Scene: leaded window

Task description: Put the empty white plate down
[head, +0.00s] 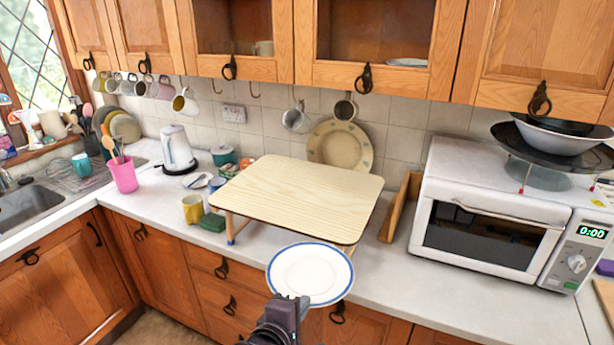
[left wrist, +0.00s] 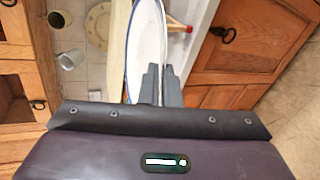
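The empty white plate (head: 311,274) with a blue rim is held face up in front of the counter's front edge, close to the near edge of the small wooden folding table (head: 300,192). My left gripper (head: 290,302) is shut on the plate's near rim. In the left wrist view the plate (left wrist: 147,45) shows nearly edge-on between the fingertips (left wrist: 161,82). The plate covers part of the drawers and counter edge behind it. My right gripper is not in view.
The folding table's top is bare. A white microwave (head: 490,225) stands to the right, with bowls on it. A yellow mug (head: 193,209), a green sponge-like block (head: 212,223) and a kettle (head: 177,150) stand to the left. Some counter (head: 395,275) is clear before the microwave.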

